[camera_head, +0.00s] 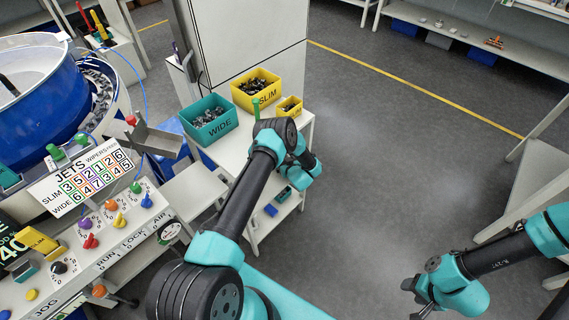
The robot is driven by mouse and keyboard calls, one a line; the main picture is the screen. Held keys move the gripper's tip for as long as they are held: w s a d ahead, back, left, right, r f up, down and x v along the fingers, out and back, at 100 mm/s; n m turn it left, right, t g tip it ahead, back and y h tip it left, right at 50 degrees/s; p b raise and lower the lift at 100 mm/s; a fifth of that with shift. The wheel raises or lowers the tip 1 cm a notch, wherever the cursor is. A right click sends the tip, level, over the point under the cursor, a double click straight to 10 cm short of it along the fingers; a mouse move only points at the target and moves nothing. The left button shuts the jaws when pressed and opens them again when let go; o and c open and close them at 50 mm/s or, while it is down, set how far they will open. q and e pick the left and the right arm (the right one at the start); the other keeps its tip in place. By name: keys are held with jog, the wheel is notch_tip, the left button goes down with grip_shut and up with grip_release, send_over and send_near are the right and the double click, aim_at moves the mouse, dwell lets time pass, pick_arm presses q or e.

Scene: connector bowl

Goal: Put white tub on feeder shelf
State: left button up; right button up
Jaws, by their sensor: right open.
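I cannot make out a white tub in this view. A pale flat shelf (193,192) stands beside the bowl feeder's metal chute (157,140); I cannot tell for sure that it is the feeder shelf. My left arm reaches up across the middle to the white cart, and its wrist bends down at the cart's right side. The left gripper's fingers are hidden there. My right gripper (414,298) is at the lower right over bare floor, open, with nothing seen between its dark fingers.
The white cart (232,150) holds a teal WIDE bin (208,128), a yellow SLIM bin (242,102) and a small yellow bin (289,112), all with dark parts. A blue bowl feeder (40,100) and control panel (110,225) fill the left.

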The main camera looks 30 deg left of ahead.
pick_arm(q)
jog(key=v, duration=1.2)
jog(key=s+d+r+m+g+h, duration=0.2)
jog(key=s+h, duration=0.3)
jog(key=s, duration=0.4)
jog(key=s+d+r+m+g+h, duration=0.2)
jog(key=s+d+r+m+h, duration=0.2)
jog(key=s, duration=0.5)
jog(key=s+d+r+m+g+h, duration=0.3)
jog(key=s+d+r+h, duration=0.2)
jog(key=s, duration=0.3)
jog(key=shift+s+h, duration=0.4)
jog(key=shift+h, duration=0.2)
